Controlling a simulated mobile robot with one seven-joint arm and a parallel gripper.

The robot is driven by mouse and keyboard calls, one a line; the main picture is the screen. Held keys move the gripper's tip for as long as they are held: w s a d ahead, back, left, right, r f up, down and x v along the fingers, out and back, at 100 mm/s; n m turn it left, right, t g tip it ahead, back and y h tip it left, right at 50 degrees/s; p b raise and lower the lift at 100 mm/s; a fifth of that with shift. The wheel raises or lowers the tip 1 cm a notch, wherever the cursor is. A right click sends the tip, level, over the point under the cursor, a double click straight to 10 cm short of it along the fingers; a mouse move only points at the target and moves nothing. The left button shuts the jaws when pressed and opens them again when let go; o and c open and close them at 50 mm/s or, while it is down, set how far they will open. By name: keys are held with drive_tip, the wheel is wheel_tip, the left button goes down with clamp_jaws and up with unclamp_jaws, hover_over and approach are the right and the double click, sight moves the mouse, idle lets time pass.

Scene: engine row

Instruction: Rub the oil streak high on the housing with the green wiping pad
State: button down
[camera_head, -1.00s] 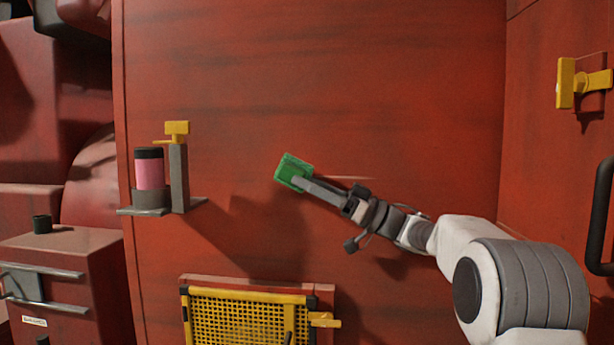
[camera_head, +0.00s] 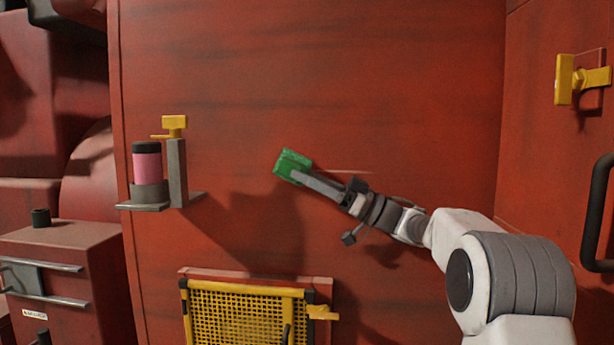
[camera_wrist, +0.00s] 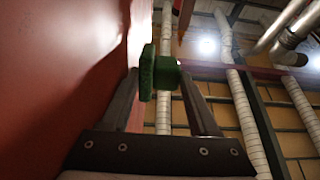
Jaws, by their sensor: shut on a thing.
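The green wiping pad (camera_head: 293,162) is held at the tip of my gripper (camera_head: 300,176), in front of the red housing wall (camera_head: 400,80). In the wrist view the pad (camera_wrist: 147,72) has its handle part between the two fingers of my gripper (camera_wrist: 163,80), which is shut on it. The pad's face is turned towards the red wall at the left, very close to it; I cannot tell whether it touches. A thin pale streak (camera_head: 345,171) runs level on the wall just right of the pad; its left end is hidden behind the pad or gripper.
A pink canister (camera_head: 147,165) stands on a small shelf left of the pad, beside a post with a yellow handle (camera_head: 174,124). A yellow mesh guard (camera_head: 245,318) is below. A yellow latch (camera_head: 580,82) and black handle (camera_head: 597,215) are at the right. The wall above is clear.

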drive_tip(key=shift+d, duration=0.1)
drive_tip(key=shift+s+d+r, duration=0.1)
drive_tip(key=shift+s+d, duration=0.1)
drive_tip(key=shift+d, duration=0.75)
drive_tip(key=shift+s+d, duration=0.2)
drive_tip(key=shift+d, duration=0.75)
drive_tip(key=shift+p, duration=0.3)
drive_tip(key=shift+a, duration=0.1)
drive_tip(key=a, duration=0.2)
drive_tip(key=w+a, duration=0.1)
drive_tip(key=shift+a, duration=0.35)
drive_tip(key=shift+s, duration=0.1)
